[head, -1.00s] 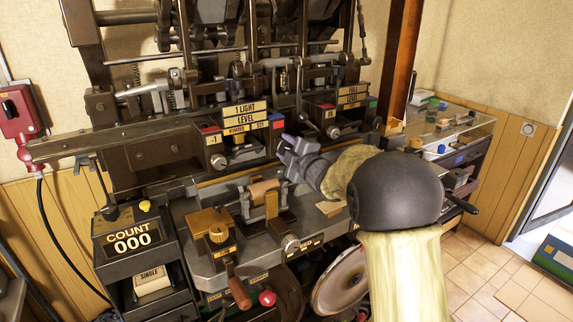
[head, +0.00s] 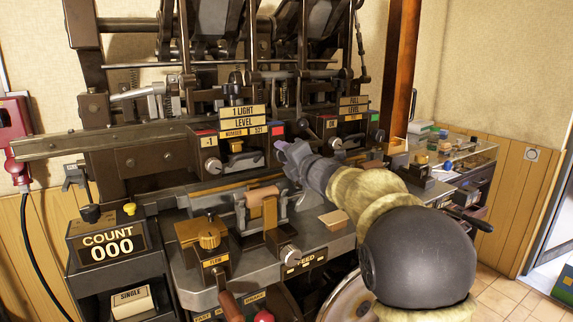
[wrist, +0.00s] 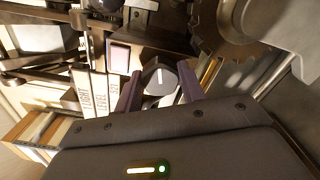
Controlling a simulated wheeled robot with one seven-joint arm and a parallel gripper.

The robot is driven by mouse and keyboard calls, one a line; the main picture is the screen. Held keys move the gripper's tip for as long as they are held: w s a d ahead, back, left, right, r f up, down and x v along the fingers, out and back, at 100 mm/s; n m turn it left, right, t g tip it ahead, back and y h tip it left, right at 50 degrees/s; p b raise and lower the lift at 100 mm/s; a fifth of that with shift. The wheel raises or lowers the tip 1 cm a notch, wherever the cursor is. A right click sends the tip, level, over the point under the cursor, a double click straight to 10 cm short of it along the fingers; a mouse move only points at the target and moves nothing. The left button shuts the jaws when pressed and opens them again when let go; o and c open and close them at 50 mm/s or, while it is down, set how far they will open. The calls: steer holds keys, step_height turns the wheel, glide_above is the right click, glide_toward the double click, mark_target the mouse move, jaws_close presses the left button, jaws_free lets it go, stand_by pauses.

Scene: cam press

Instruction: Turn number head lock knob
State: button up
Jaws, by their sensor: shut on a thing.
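A dark round knob (wrist: 159,78) with a white pointer line sits between the two purple fingers of my gripper (wrist: 159,73) in the wrist view. It is beside the label plates (wrist: 100,95) of the number head panel, near the "SET" plate. In the head view, my gripper (head: 284,152) is at the right end of the "1 LIGHT LEVEL" number panel (head: 243,122) and hides this knob. My gripper is shut on the knob. The white line runs nearly upright in the wrist picture.
Another knob (head: 213,166) is at the panel's left end, under a red button. A brass clamp (head: 209,238) and a roller part (head: 263,197) are on the bench below. A second panel (head: 352,110) stands to the right. The "COUNT 000" box (head: 107,246) is at the left.

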steer(key=shift+f, duration=0.15)
stand_by(0.3)
steer(key=o, duration=1)
steer(key=shift+c, duration=0.2)
steer(key=shift+s, duration=0.1)
steer(key=b+v, duration=0.2)
steer(key=v, duration=1.5)
steer(key=shift+d, duration=0.2)
steer(key=shift+s, duration=0.1)
